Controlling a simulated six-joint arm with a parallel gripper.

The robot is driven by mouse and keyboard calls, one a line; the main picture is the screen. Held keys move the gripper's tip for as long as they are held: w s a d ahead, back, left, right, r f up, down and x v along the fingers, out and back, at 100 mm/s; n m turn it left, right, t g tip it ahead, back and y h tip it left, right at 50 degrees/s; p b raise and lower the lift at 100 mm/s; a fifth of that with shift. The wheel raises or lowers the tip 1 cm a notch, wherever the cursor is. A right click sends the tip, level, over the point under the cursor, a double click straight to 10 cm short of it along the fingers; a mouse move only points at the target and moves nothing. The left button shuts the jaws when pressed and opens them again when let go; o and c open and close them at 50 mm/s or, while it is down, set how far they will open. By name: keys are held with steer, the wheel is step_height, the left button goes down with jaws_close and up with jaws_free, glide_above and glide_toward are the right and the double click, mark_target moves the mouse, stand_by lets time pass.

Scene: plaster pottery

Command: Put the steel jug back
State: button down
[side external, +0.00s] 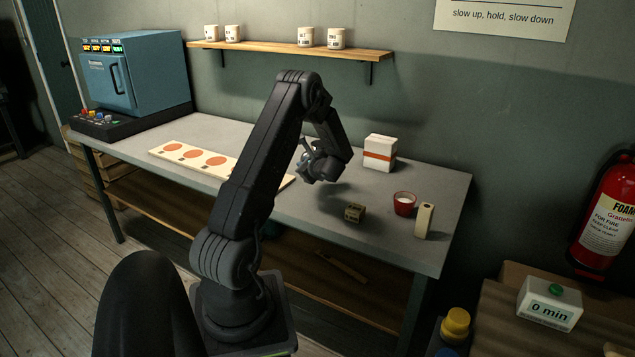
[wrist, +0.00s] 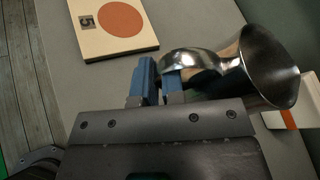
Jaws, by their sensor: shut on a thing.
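The steel jug (wrist: 268,68) is shiny and flared, and it lies tilted in the wrist view with its wide mouth toward the right. My gripper (wrist: 158,78) has its blue fingers shut on the jug's curved handle. In the side view my gripper (side external: 318,172) is above the table, right of the board; the jug is mostly hidden there behind my arm. The cream board (side external: 178,152) with orange discs lies on the table (side external: 335,232). The board's end (wrist: 100,43), with a disc and the number 5, shows beyond my fingers in the wrist view.
A white box with an orange band (side external: 380,153) stands behind right of my gripper. A blue kiln (side external: 140,75) is at left; a shelf (side external: 285,50) holds several mugs.

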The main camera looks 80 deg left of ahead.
steer(key=w+f, duration=0.1)
steer(key=w, duration=0.1)
steer(key=w+f, duration=0.1)
steer(key=shift+w+f, duration=0.15)
steer(key=shift+w, duration=0.25)
steer(key=shift+a+f, duration=0.1)
steer(key=shift+f, duration=1.8)
steer(key=shift+f, duration=0.2)
steer(key=c, duration=1.2)
jaws_free()
steer(key=shift+c, duration=0.2)
